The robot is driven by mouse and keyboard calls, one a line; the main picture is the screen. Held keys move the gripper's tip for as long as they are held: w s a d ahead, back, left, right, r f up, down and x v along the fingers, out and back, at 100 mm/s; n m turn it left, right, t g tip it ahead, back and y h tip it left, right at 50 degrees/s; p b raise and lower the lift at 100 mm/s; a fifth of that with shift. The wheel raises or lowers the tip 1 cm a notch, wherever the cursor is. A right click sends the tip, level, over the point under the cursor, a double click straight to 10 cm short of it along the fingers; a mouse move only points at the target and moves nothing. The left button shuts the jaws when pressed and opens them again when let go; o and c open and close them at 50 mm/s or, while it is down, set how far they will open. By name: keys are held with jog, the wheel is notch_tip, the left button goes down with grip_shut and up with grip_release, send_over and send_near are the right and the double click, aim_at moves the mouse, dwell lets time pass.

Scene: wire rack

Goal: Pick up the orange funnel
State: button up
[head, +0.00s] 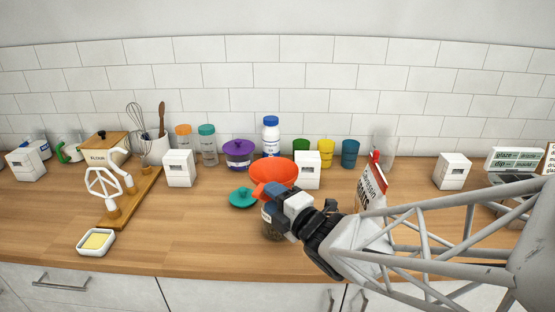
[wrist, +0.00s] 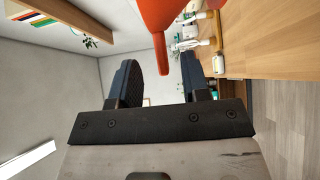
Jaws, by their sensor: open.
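The orange funnel (head: 272,170) is near the middle of the counter in the head view, its wide mouth upward. Its lower part is partly hidden by my gripper (head: 268,200). In the wrist view the funnel (wrist: 160,45) shows at the top, its narrow spout pointing toward my gripper (wrist: 162,72). My gripper is open, one dark finger on each side of the spout's end. I cannot tell whether either finger touches it.
A purple pot (head: 238,154), a white bottle (head: 271,137) and a white box (head: 308,170) stand behind. A red-and-white carton (head: 372,185) is close to my arm. The front left counter holds a butter dish (head: 96,242).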

jog(key=shift+x, duration=1.9)
jog(key=shift+c, duration=0.3)
grip_shut()
